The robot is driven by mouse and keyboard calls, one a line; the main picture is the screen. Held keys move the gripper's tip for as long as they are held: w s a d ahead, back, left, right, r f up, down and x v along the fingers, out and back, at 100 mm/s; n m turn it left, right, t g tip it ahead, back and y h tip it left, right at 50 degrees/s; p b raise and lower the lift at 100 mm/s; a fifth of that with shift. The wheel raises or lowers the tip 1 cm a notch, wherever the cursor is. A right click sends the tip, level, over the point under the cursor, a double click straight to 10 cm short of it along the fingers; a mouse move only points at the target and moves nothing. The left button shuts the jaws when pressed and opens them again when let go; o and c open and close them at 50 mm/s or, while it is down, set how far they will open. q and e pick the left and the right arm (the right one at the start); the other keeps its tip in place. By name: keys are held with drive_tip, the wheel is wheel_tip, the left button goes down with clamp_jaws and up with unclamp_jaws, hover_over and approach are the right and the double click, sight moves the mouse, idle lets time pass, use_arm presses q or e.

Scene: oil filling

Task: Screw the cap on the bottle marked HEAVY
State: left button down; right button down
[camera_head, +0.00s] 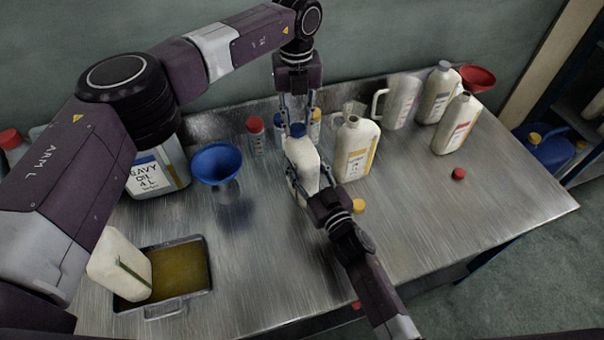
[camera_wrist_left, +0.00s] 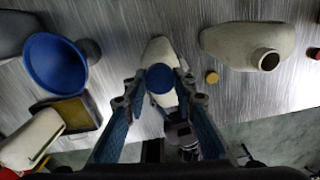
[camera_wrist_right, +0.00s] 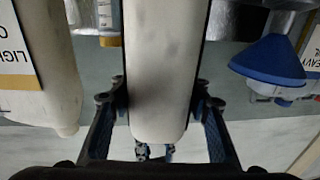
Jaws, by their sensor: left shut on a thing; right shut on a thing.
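A cream bottle (camera_head: 302,160) stands near the middle of the metal table; no label on it shows. A blue cap (camera_head: 298,130) is at its mouth; I cannot tell how far it is threaded. My left gripper (camera_head: 298,122) points down from above and is shut on the cap. In the left wrist view the cap (camera_wrist_left: 160,78) sits between the fingertips, over the bottle (camera_wrist_left: 160,52). My right gripper (camera_head: 307,188) comes from the front and is shut around the bottle's body, which fills the middle of the right wrist view (camera_wrist_right: 162,70).
An open bottle with a yellow label (camera_head: 357,150) stands close on the right. A blue funnel (camera_head: 217,163) and a large oil jug (camera_head: 158,170) are left. A tray (camera_head: 205,262) holds a tilted bottle. A yellow cap (camera_head: 358,206) and red cap (camera_head: 458,174) lie loose.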

use_arm(q)
drive_tip(key=m, duration=1.7)
drive_tip(key=shift+m, duration=0.4)
drive_tip(key=m, duration=1.6)
drive_tip(key=c, duration=1.5)
unclamp_jaws()
drive_tip(key=shift+f, duration=0.1)
